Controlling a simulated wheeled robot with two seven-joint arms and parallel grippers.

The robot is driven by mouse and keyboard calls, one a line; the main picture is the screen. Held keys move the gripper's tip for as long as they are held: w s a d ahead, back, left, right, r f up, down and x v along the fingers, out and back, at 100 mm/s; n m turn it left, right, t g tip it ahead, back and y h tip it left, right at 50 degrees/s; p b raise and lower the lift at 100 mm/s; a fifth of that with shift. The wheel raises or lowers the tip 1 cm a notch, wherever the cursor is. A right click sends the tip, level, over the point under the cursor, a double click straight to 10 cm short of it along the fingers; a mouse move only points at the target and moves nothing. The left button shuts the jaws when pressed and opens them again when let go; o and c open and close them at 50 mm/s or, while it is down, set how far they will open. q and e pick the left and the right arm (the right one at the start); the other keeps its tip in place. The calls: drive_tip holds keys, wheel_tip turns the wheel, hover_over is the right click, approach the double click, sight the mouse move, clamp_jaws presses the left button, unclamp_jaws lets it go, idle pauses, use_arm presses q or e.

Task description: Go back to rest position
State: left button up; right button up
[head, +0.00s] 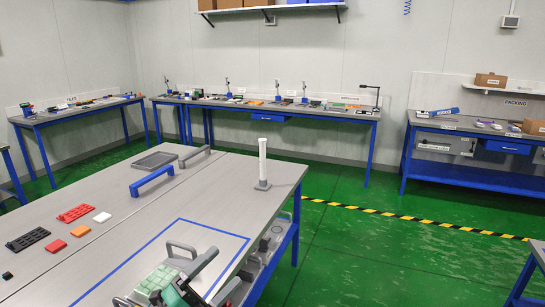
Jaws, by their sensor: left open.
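My left gripper (197,275) appears at the bottom edge as dark, angled parts, and only part of it shows. It is open, and I see nothing held between its fingers. Just beside it is a pale green gridded item (155,281) with grey handles (182,247) around it; whether the gripper touches it I cannot tell. These stand at the near edge of the blue taped outline (215,228) on the grey table (110,235). My right gripper is not in view.
A white post (262,160) stands at the table's far right corner. A blue handle (152,181), a grey handle (195,156), a grey tray (154,160), and red parts (75,213) lie on the table. Workbenches (265,108) line the walls.

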use_arm(q)
drive_tip(key=s+a+f+n+y, duration=0.2)
drive_tip(key=a+f+n+y, duration=0.45)
drive_tip(key=n+y, duration=0.3)
drive_tip(key=s+a+f+n+y, duration=0.3)
drive_tip(key=a+f+n+y, duration=0.4)
drive_tip(key=n, duration=0.4)
drive_tip(key=s+d+f+n+g, duration=0.1)
drive_tip(key=s+f+n+g, duration=0.1)
drive_tip(key=s+f+g, duration=0.7)
drive_tip(key=s+d+f+n+g, duration=0.1)
drive_tip(key=s+f+n+g, duration=0.3)
drive_tip(key=s, duration=0.9)
wheel_tip(320, 180, down, 32)
drive_tip(key=m, duration=0.2)
drive_tip(key=s+a+f, duration=0.2)
drive_tip(key=s+f, duration=0.7)
drive_tip(key=s, duration=0.1)
drive_tip(key=s+a+f+g, duration=0.1)
drive_tip(key=s+f, duration=0.8)
drive_tip(key=f, duration=0.1)
drive_tip(key=shift+s+a+p, duration=0.3)
drive_tip(key=shift+s+a, duration=0.05)
drive_tip(key=shift+a, duration=0.05)
